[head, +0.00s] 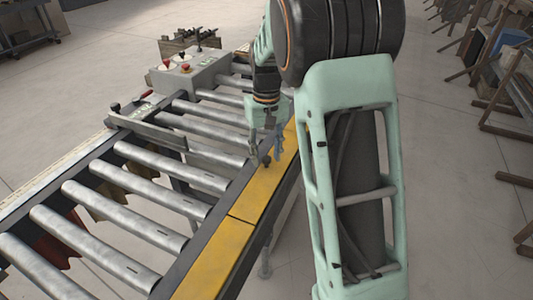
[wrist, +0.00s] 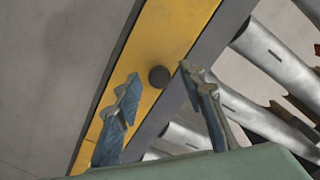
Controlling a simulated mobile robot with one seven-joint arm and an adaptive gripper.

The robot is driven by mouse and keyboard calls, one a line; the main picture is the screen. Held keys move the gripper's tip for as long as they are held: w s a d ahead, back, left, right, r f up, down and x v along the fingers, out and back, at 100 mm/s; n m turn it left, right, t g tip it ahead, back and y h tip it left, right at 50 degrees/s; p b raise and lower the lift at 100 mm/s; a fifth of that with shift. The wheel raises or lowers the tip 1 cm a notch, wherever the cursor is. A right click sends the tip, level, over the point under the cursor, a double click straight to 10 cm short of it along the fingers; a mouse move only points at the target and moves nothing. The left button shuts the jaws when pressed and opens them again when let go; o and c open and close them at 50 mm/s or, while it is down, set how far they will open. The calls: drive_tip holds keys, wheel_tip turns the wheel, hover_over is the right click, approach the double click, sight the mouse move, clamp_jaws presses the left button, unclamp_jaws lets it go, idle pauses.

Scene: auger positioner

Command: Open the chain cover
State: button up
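The chain cover (head: 241,215) is a long yellow strip along the right edge of the roller conveyor, with a seam across it. It also shows in the wrist view (wrist: 168,37), running diagonally. A dark round knob (wrist: 159,76) stands on the cover; in the head view the knob (head: 266,160) is just below my fingers. My gripper (head: 267,157) is over the far part of the cover. In the wrist view my gripper (wrist: 158,77) is open, with one finger to each side of the knob and a gap to it. The cover lies flat on the frame.
Metal rollers (head: 125,225) fill the conveyor left of the cover. A grey control box (head: 190,75) with red knobs stands at the far end. A flat bar (head: 148,127) crosses the rollers. Wooden racks (head: 500,65) stand at right, with open floor between.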

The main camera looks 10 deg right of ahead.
clamp_jaws()
